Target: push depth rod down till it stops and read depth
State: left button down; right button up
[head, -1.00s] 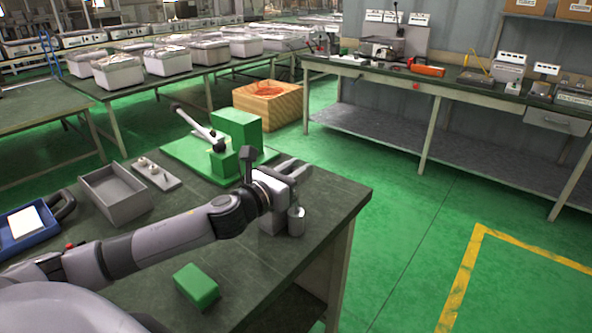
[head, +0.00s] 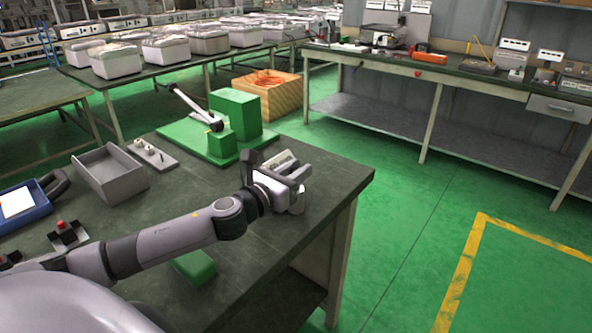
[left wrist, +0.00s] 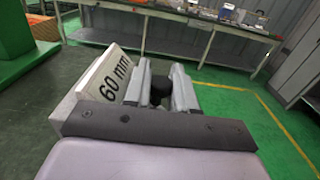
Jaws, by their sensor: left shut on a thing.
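My left gripper (head: 299,173) is over the near table's right end in the head view. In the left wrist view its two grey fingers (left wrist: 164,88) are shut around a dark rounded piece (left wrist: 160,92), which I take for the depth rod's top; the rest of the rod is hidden. In the head view a pale marked face (head: 280,163) shows beside the gripper, and part of a metal cylinder (head: 298,203) shows below the fingers. My right gripper is not in view.
On the near table are a green fixture with a lever (head: 206,137), an open grey tray (head: 112,175), a blue-framed device (head: 22,203) and a green block (head: 194,266), partly under my arm. The floor to the right (head: 420,250) is clear.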

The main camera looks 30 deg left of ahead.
pick_arm(q)
jog(key=shift+f, duration=0.3)
jog(key=c, duration=1)
grip_release()
jog(key=shift+o, duration=0.2)
jog(key=shift+a+r, duration=0.15)
jog(key=shift+r, duration=0.05)
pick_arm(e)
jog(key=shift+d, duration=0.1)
